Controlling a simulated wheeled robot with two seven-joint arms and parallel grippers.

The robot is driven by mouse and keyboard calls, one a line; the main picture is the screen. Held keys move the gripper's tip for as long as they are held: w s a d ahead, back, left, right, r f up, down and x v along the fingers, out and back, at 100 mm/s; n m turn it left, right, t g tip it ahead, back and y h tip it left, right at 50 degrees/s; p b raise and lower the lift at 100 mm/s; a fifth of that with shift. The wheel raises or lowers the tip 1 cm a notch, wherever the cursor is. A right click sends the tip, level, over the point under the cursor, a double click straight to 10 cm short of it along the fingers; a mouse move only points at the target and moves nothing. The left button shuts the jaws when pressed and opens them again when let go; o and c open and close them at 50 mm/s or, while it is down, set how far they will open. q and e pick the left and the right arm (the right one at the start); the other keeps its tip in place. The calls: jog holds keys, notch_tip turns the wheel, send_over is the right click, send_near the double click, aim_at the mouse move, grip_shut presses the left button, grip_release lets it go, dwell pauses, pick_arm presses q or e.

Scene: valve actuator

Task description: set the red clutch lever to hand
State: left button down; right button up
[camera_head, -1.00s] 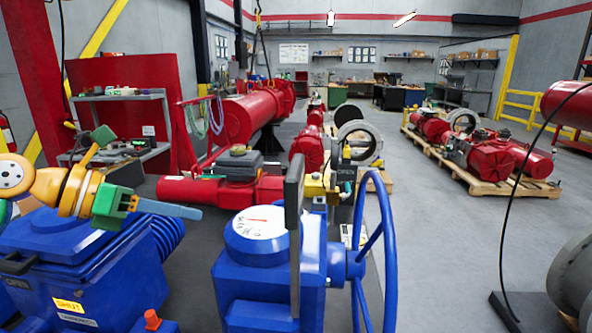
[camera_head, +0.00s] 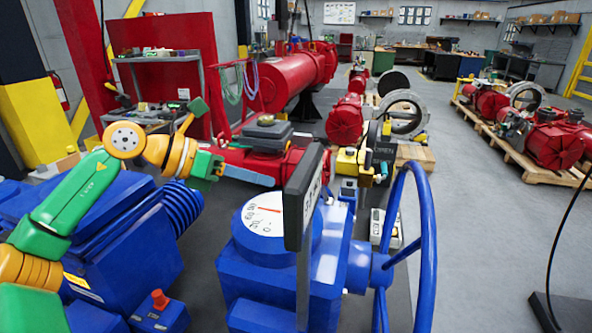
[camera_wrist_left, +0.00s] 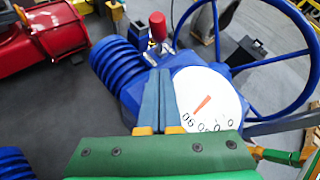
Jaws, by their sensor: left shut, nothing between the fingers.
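In the left wrist view a short red-capped lever (camera_wrist_left: 158,27) stands beside the blue ribbed cylinder (camera_wrist_left: 122,62) and the white dial (camera_wrist_left: 207,98). In the head view a red knob (camera_head: 159,298) stands on a small blue box at the lower left; I cannot tell whether it is the same part. My left gripper (camera_head: 268,179) is shut and empty, above and behind the blue actuator with the dial (camera_head: 270,213). In the wrist view its blue fingers (camera_wrist_left: 158,74) point past the dial's left edge, short of the red-capped lever. The lever's marking cannot be read.
The blue handwheel (camera_head: 425,250) stands to the right of the dial. A dark upright sign plate (camera_head: 303,195) stands beside the dial and hides what is behind it. Another blue actuator (camera_head: 125,245) is at left. Red actuators (camera_head: 290,85) stand behind.

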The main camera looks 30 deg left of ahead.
pick_arm(q)
jog(key=p+x, duration=0.1)
jog(key=x, duration=0.2)
jog(key=shift+w+d, duration=0.2)
jog(key=shift+d, duration=0.1)
jog(key=w+p, duration=0.1)
jog(key=w+d+p, duration=0.1)
jog(key=w+p, duration=0.1)
jog(key=shift+w+d+r, duration=0.2)
jog(key=shift+w+r, duration=0.05)
jog(key=shift+r, duration=0.05)
jog(key=shift+w+d+f, duration=0.15)
jog(key=shift+w, duration=0.25)
jog(key=shift+s, duration=0.1)
